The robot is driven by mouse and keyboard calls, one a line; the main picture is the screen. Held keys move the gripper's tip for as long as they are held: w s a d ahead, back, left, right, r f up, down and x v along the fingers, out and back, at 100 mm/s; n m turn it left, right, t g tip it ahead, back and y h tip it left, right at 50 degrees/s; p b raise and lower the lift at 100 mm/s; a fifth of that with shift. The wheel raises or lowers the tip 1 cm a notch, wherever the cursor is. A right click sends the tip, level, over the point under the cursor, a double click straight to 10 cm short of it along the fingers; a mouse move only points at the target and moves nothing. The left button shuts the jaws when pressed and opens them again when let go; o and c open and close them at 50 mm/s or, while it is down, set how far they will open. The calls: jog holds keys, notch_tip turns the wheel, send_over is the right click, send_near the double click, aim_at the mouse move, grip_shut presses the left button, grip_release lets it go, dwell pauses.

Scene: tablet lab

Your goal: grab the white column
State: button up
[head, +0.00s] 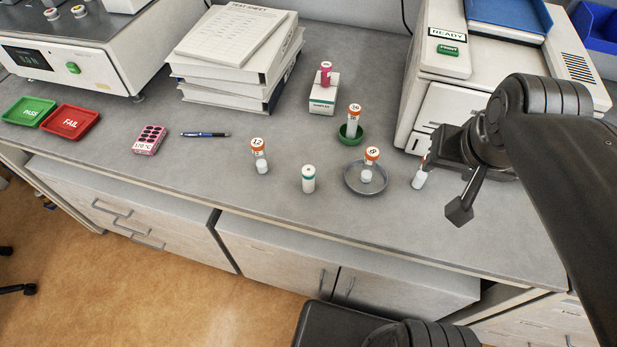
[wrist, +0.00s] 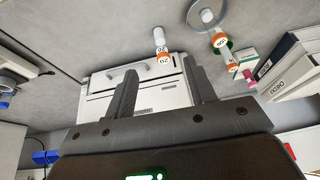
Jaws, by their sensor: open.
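A white cylinder with a teal band (head: 308,179) stands upright on the bench, left of the grey dish. It is the thing that looks most like a white column; I cannot make it out in the wrist view. My gripper (head: 450,180) is open and empty at the right, well apart from the cylinder. In the wrist view my gripper (wrist: 160,65) has its two fingers spread, with an orange-capped vial marked 20 (wrist: 160,42) beyond the gap. In the head view that vial (head: 419,180) is partly hidden by my gripper.
Vial 12 (head: 260,158) stands left of the cylinder. Vial 8 (head: 371,158) stands in the grey dish (head: 352,184), and vial 16 (head: 354,117) in a green holder (head: 345,137). A white machine (head: 435,55) stands behind my gripper. The bench front by the cylinder is clear.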

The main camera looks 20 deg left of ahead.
jog(key=w+a+f+n+g, duration=0.1)
jog(key=w+a, duration=0.1)
jog(key=a, duration=0.4)
jog(key=w+a+f+g, duration=0.2)
jog(key=w+a, duration=0.1)
jog(key=a, duration=0.2)
jog(key=g, duration=0.2)
send_near(309, 180)
jog(key=shift+w+a+f+n, duration=0.15)
jog(key=shift+w+f, duration=0.2)
jog(key=shift+w, duration=0.1)
jog(key=shift+w+a+f+n, duration=0.1)
jog(key=shift+w+f+n, duration=0.05)
jog(key=shift+w+f, duration=0.3)
jog(key=shift+a+f, duration=0.15)
jog(key=shift+f, duration=0.1)
notch_tip(309, 180, down, 5)
jog(key=shift+s+f, duration=0.1)
jog(key=f, duration=0.5)
jog(key=shift+s, duration=0.25)
jog(key=c, duration=1.1)
